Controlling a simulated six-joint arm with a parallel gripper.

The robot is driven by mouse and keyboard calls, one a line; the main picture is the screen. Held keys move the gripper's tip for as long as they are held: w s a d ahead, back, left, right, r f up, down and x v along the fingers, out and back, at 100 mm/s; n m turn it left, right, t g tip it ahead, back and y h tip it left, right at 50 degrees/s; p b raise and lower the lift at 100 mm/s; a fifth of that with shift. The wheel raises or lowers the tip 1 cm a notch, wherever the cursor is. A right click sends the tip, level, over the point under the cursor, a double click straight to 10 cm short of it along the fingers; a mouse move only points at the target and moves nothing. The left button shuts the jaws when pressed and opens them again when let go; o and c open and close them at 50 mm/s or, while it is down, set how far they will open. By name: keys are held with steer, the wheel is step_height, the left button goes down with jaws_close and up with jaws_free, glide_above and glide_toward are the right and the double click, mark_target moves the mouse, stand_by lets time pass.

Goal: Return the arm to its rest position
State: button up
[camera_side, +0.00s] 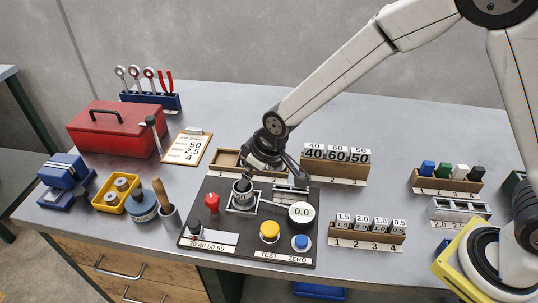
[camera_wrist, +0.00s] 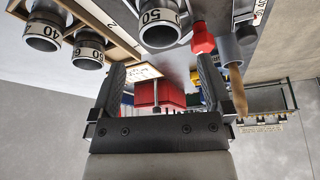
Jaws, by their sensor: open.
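My arm reaches in from the upper right in the side view, bent downward at the wrist. My gripper (camera_side: 258,170) hangs over the back of the black test panel (camera_side: 210,225), close above a round fixture holding a dark cylinder (camera_side: 243,188). In the wrist view my gripper (camera_wrist: 161,72) has its two dark fingers wide apart with nothing held between them. A grey cylinder marked 50 (camera_wrist: 160,28) shows beyond the fingertips, apart from them. The fingertips are partly hidden in the side view.
A wooden rack of numbered pieces (camera_side: 337,158) stands just right of my gripper. The red toolbox (camera_side: 112,130), clipboard (camera_side: 190,148) and yellow bin (camera_side: 118,194) lie left. A smaller rack (camera_side: 367,232) stands front right. The space above the bench is mostly free.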

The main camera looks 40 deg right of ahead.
stand_by(0.3)
steer(key=s+d+r+m+h, duration=0.1)
steer(key=s+d+m, duration=0.1)
steer(key=s+d, duration=0.6)
steer(key=s+d+r+m+g+h, duration=0.1)
steer(key=s+d+r+m, duration=0.1)
steer(key=s+d, duration=0.7)
steer(key=d+m, duration=0.1)
steer(key=d, duration=0.1)
steer(key=shift+d+r, duration=0.2)
steer(key=shift+d, duration=0.2)
steer(key=shift+w, duration=0.1)
